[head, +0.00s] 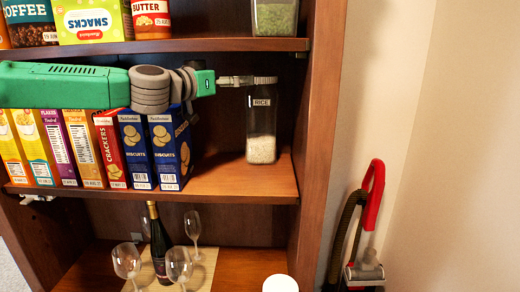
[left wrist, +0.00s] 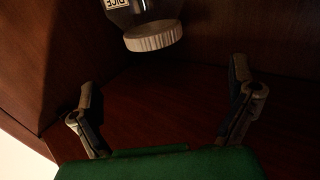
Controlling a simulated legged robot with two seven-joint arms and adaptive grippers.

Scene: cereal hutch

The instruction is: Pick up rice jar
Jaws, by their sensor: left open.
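The rice jar (head: 261,130) is a tall clear jar with a ribbed pale lid, a "RICE" label and white grains in its bottom. It stands upright at the right end of the middle shelf. My left gripper (head: 238,81) is at lid height, just left of the jar's top; in the head view its fingers appear close to the lid. In the left wrist view the jar's lid (left wrist: 153,37) appears upside down ahead of the open, empty fingers (left wrist: 163,74), and most of the jar is cut off. My right gripper is not in view.
Dark blue biscuit boxes (head: 168,150) and other cartons stand left of the jar, below my arm. The hutch side wall (head: 316,120) is close on the right, and the upper shelf (head: 220,45) is just above. Glasses and a bottle (head: 158,245) stand below.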

